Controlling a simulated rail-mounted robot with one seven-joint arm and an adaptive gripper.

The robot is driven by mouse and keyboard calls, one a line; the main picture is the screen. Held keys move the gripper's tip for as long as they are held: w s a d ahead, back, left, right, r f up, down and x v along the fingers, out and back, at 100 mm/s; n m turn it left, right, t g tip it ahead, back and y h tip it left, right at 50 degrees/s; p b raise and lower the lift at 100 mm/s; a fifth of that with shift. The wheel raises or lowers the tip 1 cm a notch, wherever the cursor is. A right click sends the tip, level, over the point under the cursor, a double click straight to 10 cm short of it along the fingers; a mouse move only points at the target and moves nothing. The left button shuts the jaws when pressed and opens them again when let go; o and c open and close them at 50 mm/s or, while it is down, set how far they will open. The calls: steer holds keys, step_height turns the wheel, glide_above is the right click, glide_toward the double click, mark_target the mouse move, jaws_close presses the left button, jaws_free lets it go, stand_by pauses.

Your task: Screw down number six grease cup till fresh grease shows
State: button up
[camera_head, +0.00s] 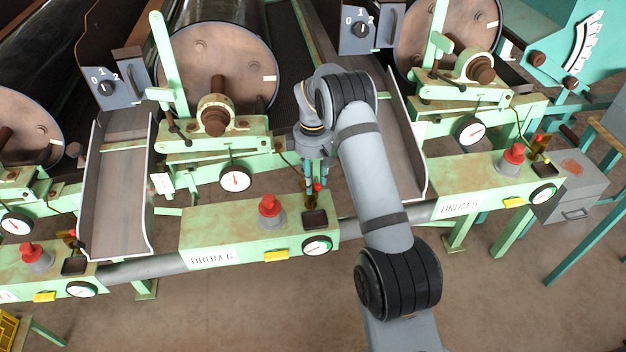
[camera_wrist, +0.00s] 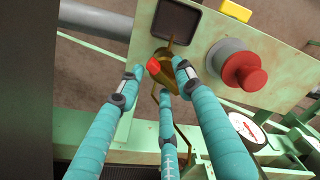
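The brass grease cup (camera_wrist: 166,74) with a small red part stands at the right end of the green cabinet top (camera_head: 228,220), whose label reads DRUM 6. In the head view the cup (camera_head: 311,201) is partly hidden by my fingers. My gripper (camera_wrist: 160,78) has three teal fingers, pointing down at the cup. Two fingertips are spread on either side of it and the third is in front. A gap shows on the left side; the right tip overlaps the cup's edge, and I cannot tell whether it touches. No fresh grease is discernible.
A red push button (camera_wrist: 244,70) stands beside the cup; a dark square tray (camera_wrist: 177,20) is close by. A round gauge (camera_head: 317,245) and yellow tag (camera_head: 276,255) are on the front. A green lever frame (camera_head: 215,140) and drum (camera_head: 222,70) stand behind. Similar stations flank this one.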

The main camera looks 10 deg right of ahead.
steer(key=shift+f, duration=0.3)
steer(key=shift+c, duration=0.4)
steer(key=c, duration=0.7)
jaws_close()
